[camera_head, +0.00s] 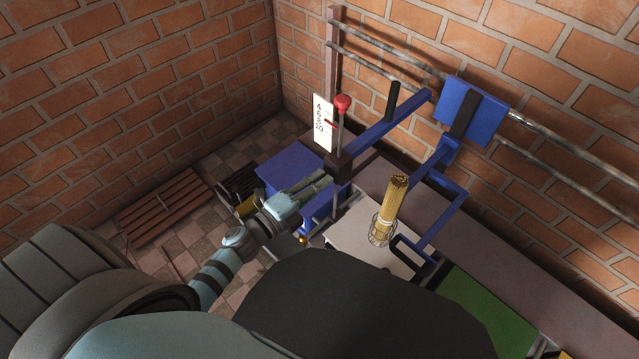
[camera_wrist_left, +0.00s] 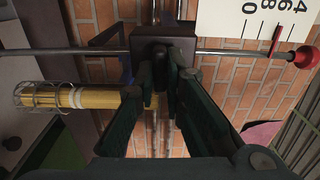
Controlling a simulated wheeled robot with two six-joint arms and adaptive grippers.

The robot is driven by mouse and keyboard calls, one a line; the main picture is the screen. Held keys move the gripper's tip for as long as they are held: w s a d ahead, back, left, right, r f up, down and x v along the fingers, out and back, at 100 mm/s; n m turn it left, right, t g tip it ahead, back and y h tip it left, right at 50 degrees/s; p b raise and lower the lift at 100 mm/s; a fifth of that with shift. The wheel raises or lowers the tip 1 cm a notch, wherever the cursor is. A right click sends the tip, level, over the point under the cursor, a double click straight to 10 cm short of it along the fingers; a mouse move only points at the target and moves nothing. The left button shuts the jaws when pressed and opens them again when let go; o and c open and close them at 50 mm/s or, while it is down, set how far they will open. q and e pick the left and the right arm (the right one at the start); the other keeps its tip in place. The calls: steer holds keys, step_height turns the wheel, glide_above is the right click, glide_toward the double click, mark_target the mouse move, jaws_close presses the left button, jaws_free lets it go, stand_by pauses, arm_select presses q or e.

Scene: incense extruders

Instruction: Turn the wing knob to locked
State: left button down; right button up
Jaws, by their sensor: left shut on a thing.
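My left gripper (camera_head: 328,181) reaches in from the left, its fingers against the side of a dark clamp block (camera_head: 338,166) on an upright rod. In the left wrist view the left gripper (camera_wrist_left: 160,78) is shut on the wing knob (camera_wrist_left: 158,53), a small dark piece at the face of the clamp block (camera_wrist_left: 178,42). The fingers hide most of the knob, so I cannot tell which way its wings point. My right gripper is not in view.
A red ball (camera_head: 342,102) tops the rod, beside a white scale card (camera_head: 322,122) with a red pointer. A bundle of yellow sticks (camera_head: 392,205) stands in a wire holder to the right. Blue frame arms (camera_head: 390,126) lie behind. Brick walls enclose the corner.

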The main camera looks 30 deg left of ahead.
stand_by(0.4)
arm_select(q)
steer(key=c, duration=1.7)
jaws_free()
steer(key=v, duration=1.2)
